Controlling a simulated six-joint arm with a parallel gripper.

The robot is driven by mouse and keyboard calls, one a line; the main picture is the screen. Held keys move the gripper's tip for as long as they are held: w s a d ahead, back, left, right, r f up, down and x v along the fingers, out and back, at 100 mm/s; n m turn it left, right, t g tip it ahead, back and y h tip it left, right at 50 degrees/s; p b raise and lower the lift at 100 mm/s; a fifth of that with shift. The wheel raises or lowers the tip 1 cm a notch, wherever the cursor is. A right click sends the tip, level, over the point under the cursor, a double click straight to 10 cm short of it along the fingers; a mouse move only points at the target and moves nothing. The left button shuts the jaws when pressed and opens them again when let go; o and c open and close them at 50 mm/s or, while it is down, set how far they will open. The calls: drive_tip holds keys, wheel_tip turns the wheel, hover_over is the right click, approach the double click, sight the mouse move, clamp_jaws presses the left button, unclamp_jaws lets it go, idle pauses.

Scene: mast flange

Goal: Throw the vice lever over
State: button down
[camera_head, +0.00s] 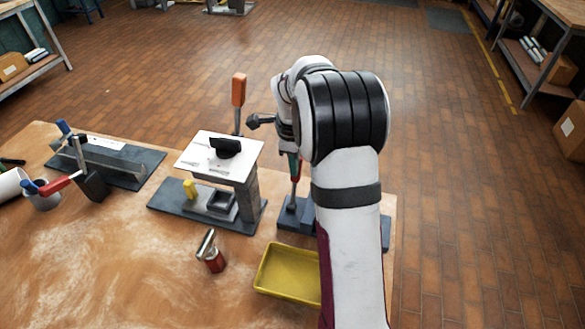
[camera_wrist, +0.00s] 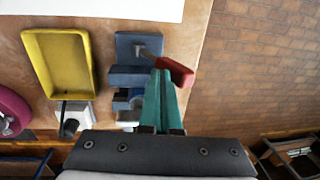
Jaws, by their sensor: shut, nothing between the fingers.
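The vice (camera_head: 290,217) has a dark blue-grey base and stands at the bench's right end, partly hidden behind my arm. In the wrist view the vice (camera_wrist: 128,76) shows its blue blocks and a grey rod. Its lever has a red grip (camera_wrist: 179,72), which lies right beside my fingertips. My gripper (camera_wrist: 162,80) has teal fingers, closed together with nothing between them. In the head view my gripper (camera_head: 293,162) is above the vice, next to the lever's upper end. I cannot tell whether the fingers touch the red grip.
A yellow tray (camera_head: 288,273) lies in front of the vice. To its left are a white-topped stand (camera_head: 220,152), an upright orange handle (camera_head: 239,90) and a small red can (camera_head: 213,258). Another clamp fixture (camera_head: 105,160) is at far left. The bench's front left is clear.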

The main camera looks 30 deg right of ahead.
drive_tip(key=w+d+f+g+y, duration=0.1)
drive_tip(key=w+d+f, duration=0.2)
drive_tip(key=w+d, duration=0.2)
drive_tip(key=shift+f, duration=0.45)
idle(0.5)
